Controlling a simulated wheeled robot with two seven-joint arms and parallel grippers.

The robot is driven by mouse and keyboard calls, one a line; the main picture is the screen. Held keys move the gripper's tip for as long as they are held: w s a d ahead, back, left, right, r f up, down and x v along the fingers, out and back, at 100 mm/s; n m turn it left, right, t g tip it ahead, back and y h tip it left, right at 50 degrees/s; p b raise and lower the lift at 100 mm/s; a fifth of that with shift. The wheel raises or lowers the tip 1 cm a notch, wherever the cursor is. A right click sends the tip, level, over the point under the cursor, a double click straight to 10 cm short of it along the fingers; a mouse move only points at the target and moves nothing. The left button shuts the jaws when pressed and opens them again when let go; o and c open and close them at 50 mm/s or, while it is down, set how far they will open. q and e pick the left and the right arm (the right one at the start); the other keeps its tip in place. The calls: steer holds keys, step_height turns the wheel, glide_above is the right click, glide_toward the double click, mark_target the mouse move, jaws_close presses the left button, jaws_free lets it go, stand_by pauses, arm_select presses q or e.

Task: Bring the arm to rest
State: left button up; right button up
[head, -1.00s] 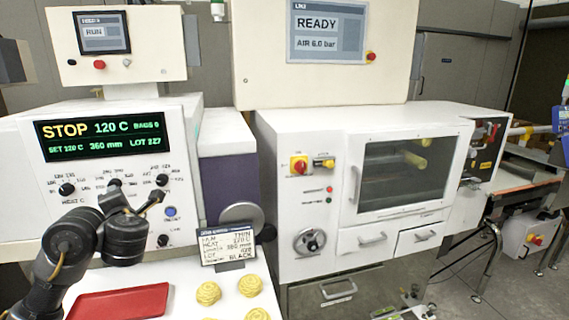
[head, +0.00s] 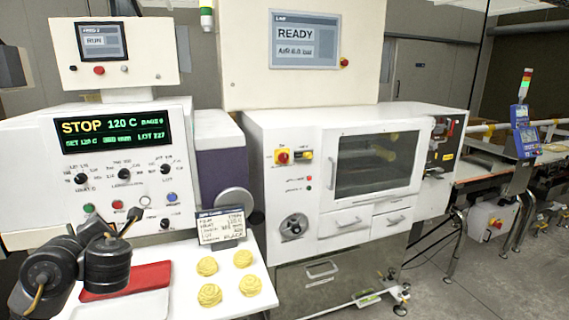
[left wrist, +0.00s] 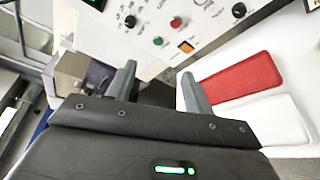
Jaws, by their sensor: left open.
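My left arm (head: 85,268) comes in at the lower left of the head view, its dark joints in front of the sealer panel (head: 125,160). My right gripper is in neither view.
The red tray (head: 130,278) and several yellow nests (head: 209,294) lie on the white table, by a label card (head: 221,228). The panel reads STOP, 120 C. A white cabinet machine (head: 290,165) stands right of it.

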arm_select(q)
steer(key=s+d+f+n+g+h, duration=0.2)
steer(key=s+d+f+n, duration=0.3)
steer(key=f, duration=0.4)
steer(key=s+d+f+n+g+h, duration=0.1)
steer(key=s+d+f+n+h, duration=0.25)
steer(key=f+n, duration=0.45)
steer(key=s+d+f+n+g+h, duration=0.15)
steer(key=s+d+f+n, duration=0.35)
steer(key=f, duration=0.5)
steer(key=s+d+f+n+g+h, duration=0.2)
steer(key=s+f+n, duration=0.3)
steer(key=s+n, duration=0.6)
steer(key=s+d+f+n+g+h, duration=0.1)
steer(key=s+d+f+n+g, duration=0.3)
steer(key=s+n, duration=0.7)
step_height(320, 180, down, 30)
steer(key=s+a+b, duration=0.2)
steer(key=s, duration=0.1)
steer(key=s+a+f+m, duration=0.1)
steer(key=s+a+f, duration=0.1)
steer(key=s+f, duration=1.2)
steer(key=shift+s+a+g+b, duration=0.3)
steer(key=shift+s+a+g, duration=0.1)
steer(key=shift+g, duration=0.05)
